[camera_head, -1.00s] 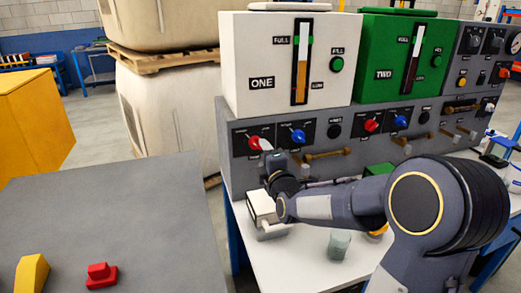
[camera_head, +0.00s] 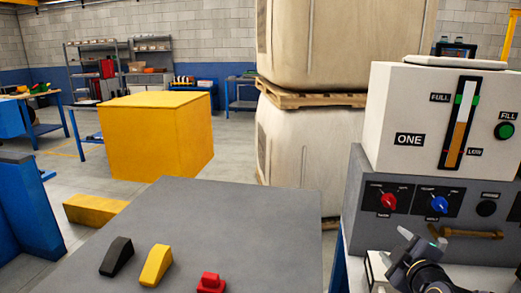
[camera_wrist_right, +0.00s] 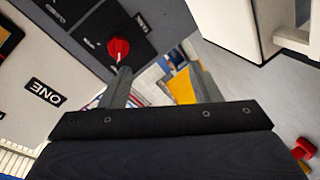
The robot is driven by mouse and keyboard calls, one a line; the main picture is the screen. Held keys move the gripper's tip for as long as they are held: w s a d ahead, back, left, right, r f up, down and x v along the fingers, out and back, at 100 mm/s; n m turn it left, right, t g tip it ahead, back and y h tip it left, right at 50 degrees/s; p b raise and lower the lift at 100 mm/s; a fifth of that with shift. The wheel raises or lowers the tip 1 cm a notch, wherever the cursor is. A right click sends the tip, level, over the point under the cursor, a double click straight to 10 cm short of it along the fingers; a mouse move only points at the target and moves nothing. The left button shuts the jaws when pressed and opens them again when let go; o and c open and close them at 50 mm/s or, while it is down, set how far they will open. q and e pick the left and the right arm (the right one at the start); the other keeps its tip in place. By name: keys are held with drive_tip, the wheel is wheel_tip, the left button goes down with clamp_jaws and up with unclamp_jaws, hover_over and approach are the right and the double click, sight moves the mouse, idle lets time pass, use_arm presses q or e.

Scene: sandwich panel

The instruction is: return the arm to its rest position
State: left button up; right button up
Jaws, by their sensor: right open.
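My right gripper (camera_head: 421,240) shows at the lower right of the head view, in front of the grey control panel (camera_head: 352,215). In the right wrist view its two fingers (camera_wrist_right: 163,84) stand apart with nothing between them. The red knob (camera_head: 388,203) is on the panel, up and left of the gripper. In the right wrist view the red knob (camera_wrist_right: 118,48) appears just beyond the left finger's tip; I cannot tell the exact gap. My left gripper is not in view.
The white tank labelled ONE (camera_head: 420,85) stands on the panel, above a blue knob (camera_head: 439,204). A grey table (camera_head: 230,230) at front holds black (camera_head: 117,256), yellow (camera_head: 155,264) and red (camera_head: 211,284) pieces. A yellow box (camera_head: 150,140) and stacked pale containers (camera_head: 300,150) stand behind.

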drive_tip(key=s+a+f+m+g+y, duration=0.2)
drive_tip(key=s+a+m+g, duration=0.15)
drive_tip(key=s, duration=0.45)
drive_tip(key=s+a+f+m+g+y, duration=0.25)
drive_tip(key=s+a+m, duration=0.2)
drive_tip(key=s, duration=0.35)
drive_tip(key=s+a+f+m+g+y, duration=0.1)
drive_tip(key=s+a+f+m+g, duration=0.25)
drive_tip(key=s, duration=0.45)
wheel_tip(320, 180, up, 13)
drive_tip(key=s+a+p, duration=0.1)
drive_tip(key=p, duration=1.1)
drive_tip(key=shift+s+f+m, duration=0.2)
drive_tip(key=shift+m, duration=0.15)
drive_tip(key=shift+a, duration=0.1)
drive_tip(key=shift+c, duration=0.5)
